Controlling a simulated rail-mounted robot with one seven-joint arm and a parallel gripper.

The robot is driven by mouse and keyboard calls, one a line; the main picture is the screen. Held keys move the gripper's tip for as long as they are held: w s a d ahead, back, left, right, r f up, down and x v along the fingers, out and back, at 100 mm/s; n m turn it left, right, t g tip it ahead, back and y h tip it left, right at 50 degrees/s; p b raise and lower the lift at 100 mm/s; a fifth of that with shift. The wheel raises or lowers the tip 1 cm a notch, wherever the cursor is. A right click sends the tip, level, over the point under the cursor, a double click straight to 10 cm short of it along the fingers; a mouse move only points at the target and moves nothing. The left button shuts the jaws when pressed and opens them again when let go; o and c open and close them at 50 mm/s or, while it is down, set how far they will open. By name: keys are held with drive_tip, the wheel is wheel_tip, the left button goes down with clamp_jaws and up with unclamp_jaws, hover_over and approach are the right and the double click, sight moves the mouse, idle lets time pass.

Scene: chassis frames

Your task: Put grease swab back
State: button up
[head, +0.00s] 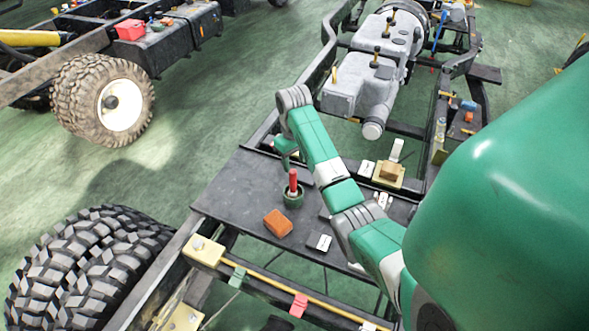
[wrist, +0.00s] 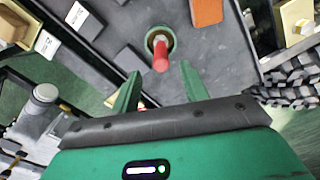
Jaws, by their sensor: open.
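The grease swab shows as a red handle (head: 293,180) standing upright in a small green cup (head: 293,201) on the dark plate. In the wrist view the red handle (wrist: 160,62) rises from the green cup (wrist: 152,34) toward the camera. My gripper (head: 286,151) is just beyond the swab in the head view, partly hidden by the arm. In the wrist view my gripper (wrist: 159,72) has its two green fingers spread apart, with the handle's end between or just ahead of the tips; I cannot tell whether they touch. The swab's lower end is hidden in the cup.
An orange block (head: 278,223) lies on the dark plate (head: 237,190) near the cup. A black-and-white block (head: 320,242) and a wooden piece on a yellowish tray (head: 390,172) are nearby. A grey gearbox (head: 372,75) stands behind. A large tyre (head: 85,265) is at lower left.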

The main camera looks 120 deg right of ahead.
drive_tip(key=shift+r, duration=0.75)
